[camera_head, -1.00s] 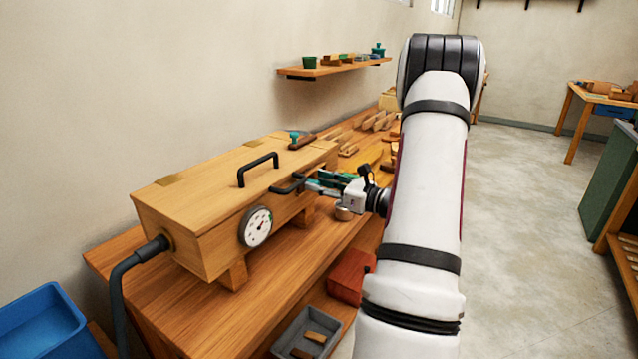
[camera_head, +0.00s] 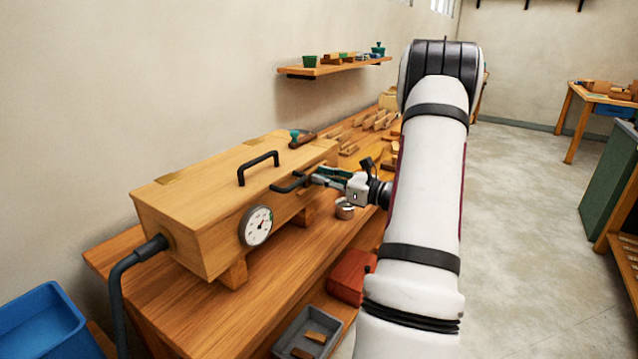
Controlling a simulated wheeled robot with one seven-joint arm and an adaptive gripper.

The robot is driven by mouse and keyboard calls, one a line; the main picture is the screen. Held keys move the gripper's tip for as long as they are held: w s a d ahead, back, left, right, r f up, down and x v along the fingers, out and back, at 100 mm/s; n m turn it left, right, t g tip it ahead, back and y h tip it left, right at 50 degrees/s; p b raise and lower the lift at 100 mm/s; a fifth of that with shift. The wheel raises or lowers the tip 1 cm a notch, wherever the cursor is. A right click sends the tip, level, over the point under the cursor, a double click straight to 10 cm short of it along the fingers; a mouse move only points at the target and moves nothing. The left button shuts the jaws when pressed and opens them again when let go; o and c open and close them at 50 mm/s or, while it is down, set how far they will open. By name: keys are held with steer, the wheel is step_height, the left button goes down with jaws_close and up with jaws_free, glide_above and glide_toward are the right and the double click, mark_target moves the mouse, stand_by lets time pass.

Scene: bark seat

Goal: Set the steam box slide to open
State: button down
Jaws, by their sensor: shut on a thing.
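The steam box (camera_head: 205,215) is a long wooden box on the workbench, with a black handle (camera_head: 258,167) on its lid, a round dial (camera_head: 257,226) and a grey hose at its near end. A second black handle (camera_head: 287,187) sticks out from its right-hand side and looks like the slide's handle. My gripper (camera_head: 313,180) is at the right end of this side handle, shut on it. The fingers are small in view and partly overlap the handle. The slide itself and any opening are hard to make out.
The wooden workbench (camera_head: 190,309) runs along the wall. Wooden pieces lie farther back on the bench. A red box (camera_head: 350,277) and a grey tray (camera_head: 306,334) sit below. A blue bin (camera_head: 42,325) stands at left.

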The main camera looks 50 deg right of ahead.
steer(key=shift+w+d, duration=0.1)
steer(key=shift+d, duration=1.35)
steer(key=c, duration=1.5)
jaws_free()
steer(key=shift+d, duration=0.1)
steer(key=s, duration=1.2)
steer(key=shift+d, duration=0.4)
